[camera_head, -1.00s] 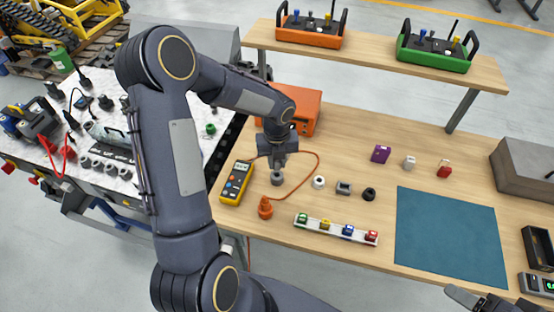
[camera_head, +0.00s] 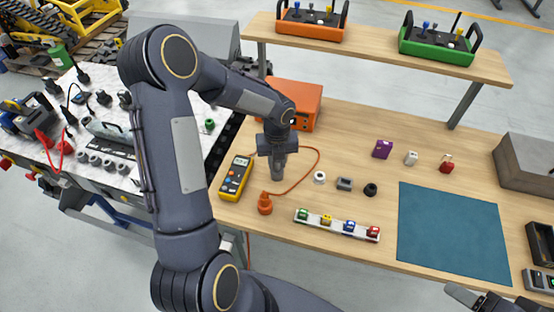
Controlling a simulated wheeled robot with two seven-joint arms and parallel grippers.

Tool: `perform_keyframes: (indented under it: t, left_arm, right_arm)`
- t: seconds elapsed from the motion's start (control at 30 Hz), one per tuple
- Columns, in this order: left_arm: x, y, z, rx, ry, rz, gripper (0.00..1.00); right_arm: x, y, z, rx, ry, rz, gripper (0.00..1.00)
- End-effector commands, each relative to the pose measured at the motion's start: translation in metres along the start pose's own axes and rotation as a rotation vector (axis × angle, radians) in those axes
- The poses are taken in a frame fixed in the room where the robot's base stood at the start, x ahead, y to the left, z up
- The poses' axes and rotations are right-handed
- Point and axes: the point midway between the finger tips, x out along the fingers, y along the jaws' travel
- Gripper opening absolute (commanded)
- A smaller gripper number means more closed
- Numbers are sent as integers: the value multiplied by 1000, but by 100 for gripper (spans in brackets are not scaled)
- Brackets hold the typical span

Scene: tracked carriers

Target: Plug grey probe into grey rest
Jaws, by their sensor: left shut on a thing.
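My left gripper (camera_head: 277,163) points down over the table, shut on the grey probe, which is mostly hidden between its fingers. The grey rest (camera_head: 278,175) is a small grey cylinder directly below the fingertips. The probe's lower end and the rest look in line and close together or touching; I cannot tell how deep the probe sits. My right gripper (camera_head: 470,297) shows only in part at the bottom right corner, away from these things.
A yellow multimeter (camera_head: 236,178) lies left of the rest, and an orange rest (camera_head: 265,204) stands in front. An orange lead (camera_head: 317,163) loops around. White (camera_head: 319,177), grey (camera_head: 344,184) and black (camera_head: 370,190) pieces stand to the right. A strip (camera_head: 337,229) of coloured blocks lies in front.

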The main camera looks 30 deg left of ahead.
Motion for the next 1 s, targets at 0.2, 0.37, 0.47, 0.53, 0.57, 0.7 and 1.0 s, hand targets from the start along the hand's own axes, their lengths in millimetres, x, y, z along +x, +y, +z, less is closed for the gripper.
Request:
perform_keyframes:
  t: [0.2, 0.37, 0.47, 0.53, 0.57, 0.7, 1.0]
  left_arm:
    - [7, 0, 0, 0, 0, 0, 1]
    - [11, 0, 0, 0, 0, 0, 1]
    - [11, 0, 0, 0, 0, 0, 25]
    - [11, 0, 0, 0, 0, 0, 34]
    - [11, 0, 0, 0, 0, 0, 38]
    - [11, 0, 0, 0, 0, 0, 48]
    - [4, 0, 1, -1, -2, -1, 48]
  right_arm:
    - [4, 2, 2, 0, 0, 0, 64]
    - [6, 3, 3, 0, 0, 0, 64]
    - [7, 3, 3, 0, 0, 0, 64]
    - [6, 3, 3, 0, 0, 0, 64]
    - [6, 3, 3, 0, 0, 0, 64]
    - [6, 3, 3, 0, 0, 0, 64]
    - [7, 3, 3, 0, 0, 0, 64]
